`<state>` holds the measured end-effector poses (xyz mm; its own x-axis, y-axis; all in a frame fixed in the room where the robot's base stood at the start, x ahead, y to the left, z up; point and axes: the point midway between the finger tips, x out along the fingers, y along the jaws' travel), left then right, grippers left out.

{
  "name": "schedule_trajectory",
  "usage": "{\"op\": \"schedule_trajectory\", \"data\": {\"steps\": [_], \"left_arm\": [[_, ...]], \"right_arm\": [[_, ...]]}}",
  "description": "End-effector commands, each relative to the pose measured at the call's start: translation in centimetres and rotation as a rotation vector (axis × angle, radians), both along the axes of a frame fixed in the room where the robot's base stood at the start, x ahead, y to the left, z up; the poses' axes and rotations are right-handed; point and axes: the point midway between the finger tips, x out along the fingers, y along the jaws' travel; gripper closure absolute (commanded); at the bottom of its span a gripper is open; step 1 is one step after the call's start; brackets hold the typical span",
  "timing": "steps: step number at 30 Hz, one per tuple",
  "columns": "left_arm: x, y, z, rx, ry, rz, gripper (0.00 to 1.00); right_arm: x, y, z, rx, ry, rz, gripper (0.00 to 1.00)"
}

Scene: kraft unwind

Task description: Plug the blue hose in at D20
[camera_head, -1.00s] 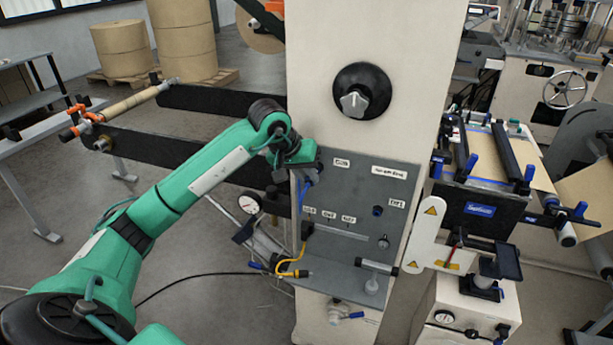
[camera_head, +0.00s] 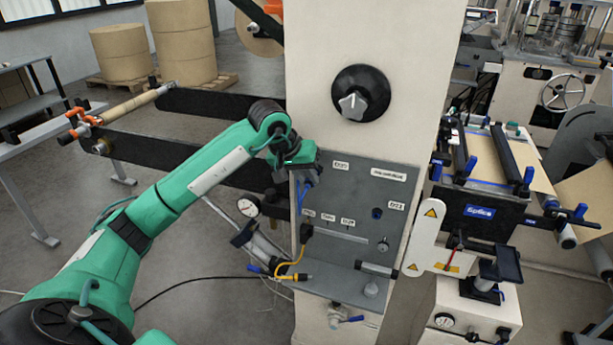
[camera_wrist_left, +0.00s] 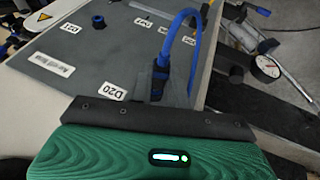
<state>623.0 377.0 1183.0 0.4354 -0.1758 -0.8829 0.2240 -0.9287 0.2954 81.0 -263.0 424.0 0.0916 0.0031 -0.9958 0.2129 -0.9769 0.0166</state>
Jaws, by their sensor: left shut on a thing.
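My left gripper (camera_head: 302,168) is at the upper left of the grey panel (camera_head: 345,195), close to the D20 label (camera_head: 341,166). In the left wrist view the gripper (camera_wrist_left: 158,98) is shut on the dark end fitting of the blue hose (camera_wrist_left: 180,40). The hose loops up from the fitting and away to the upper right. The D20 label (camera_wrist_left: 112,92) lies just left of the fitting. The port by that label is hidden, so I cannot tell whether the fitting touches or enters it. My right gripper is not in view.
A blue port fitting (camera_head: 377,213) sits beside the D21 label (camera_head: 396,206). A yellow cable (camera_head: 296,262) hangs at the panel's lower left. A black knob (camera_head: 360,93) is above the panel. A pressure gauge (camera_head: 248,206) stands left of it.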

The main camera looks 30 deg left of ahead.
Motion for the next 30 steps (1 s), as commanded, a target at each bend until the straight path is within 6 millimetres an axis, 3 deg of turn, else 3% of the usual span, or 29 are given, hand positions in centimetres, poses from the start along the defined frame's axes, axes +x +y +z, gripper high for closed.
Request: {"op": "schedule_trajectory", "data": {"steps": [24, 25, 28, 30], "left_arm": [[0.64, 0.17, -0.03, 0.0, -0.001, 0.0, 1.0], [0.64, 0.16, 0.01, 0.0, -0.001, 0.0, 0.79], [0.61, 0.15, 0.01, 0.0, 0.0, 0.0, 0.59], [0.61, 0.15, 0.01, 0.0, 0.0, 0.0, 0.57]], "right_arm": [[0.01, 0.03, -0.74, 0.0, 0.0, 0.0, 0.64], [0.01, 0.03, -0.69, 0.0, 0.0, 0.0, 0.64], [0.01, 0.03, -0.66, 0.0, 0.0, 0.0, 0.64], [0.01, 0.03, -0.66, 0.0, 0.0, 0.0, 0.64]]}}
